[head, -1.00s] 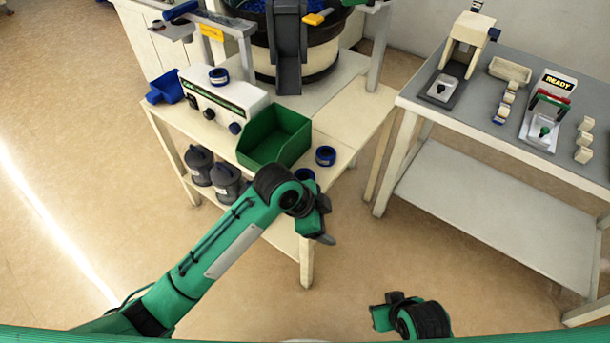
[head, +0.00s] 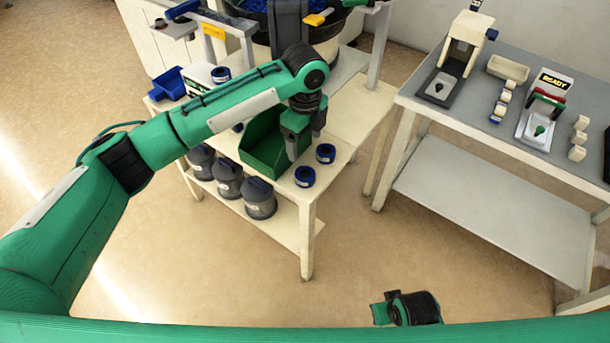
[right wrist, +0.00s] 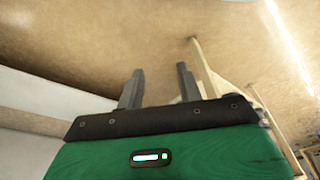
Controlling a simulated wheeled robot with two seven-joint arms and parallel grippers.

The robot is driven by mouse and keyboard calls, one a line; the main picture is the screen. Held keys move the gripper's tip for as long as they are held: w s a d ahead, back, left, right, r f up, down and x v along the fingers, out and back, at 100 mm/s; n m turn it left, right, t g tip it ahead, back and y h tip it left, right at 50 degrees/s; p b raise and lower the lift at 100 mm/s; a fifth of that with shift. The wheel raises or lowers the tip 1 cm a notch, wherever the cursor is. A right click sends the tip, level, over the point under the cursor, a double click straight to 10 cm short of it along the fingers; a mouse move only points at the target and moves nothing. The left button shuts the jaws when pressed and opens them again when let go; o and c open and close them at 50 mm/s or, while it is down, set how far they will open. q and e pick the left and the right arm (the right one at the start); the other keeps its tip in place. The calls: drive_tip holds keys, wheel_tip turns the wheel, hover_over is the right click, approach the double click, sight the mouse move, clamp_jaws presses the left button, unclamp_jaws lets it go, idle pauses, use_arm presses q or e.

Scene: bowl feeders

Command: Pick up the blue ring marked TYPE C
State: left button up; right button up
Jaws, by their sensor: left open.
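Three blue rings show in the head view. One ring (head: 326,153) lies on the cream table right of the green bin, another ring (head: 305,176) lies nearer the table's front corner, and a third ring (head: 221,74) sits on the white control box. Their markings are too small to read, so I cannot tell which is TYPE C. My left gripper (head: 302,146) is open, pointing down in front of the green bin, above and left of the two table rings and apart from them. My right gripper (right wrist: 159,88) is open and empty, low over the floor, away from the tables.
The green bin (head: 258,152) stands directly behind and left of my left gripper. A blue scoop (head: 168,84) lies on the table's left. Dark grey canisters (head: 259,198) stand on the lower shelf. A grey table (head: 430,110) with fixtures stands to the right, with floor between.

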use_arm(q)
hover_over(305, 174)
drive_tip(key=f, duration=0.7)
drive_tip(key=shift+w+f, duration=0.1)
drive_tip(key=shift+w, duration=0.1)
wheel_tip(305, 174, down, 4)
drive_tip(key=shift+s+f+b, duration=0.1)
drive_tip(key=shift+s+b, duration=0.05)
drive_tip(key=shift+b, duration=0.3)
drive_tip(key=shift+f, duration=0.35)
drive_tip(key=c, duration=1.1)
use_arm(e)
wheel_tip(305, 174, up, 2)
drive_tip(key=shift+r, duration=0.1)
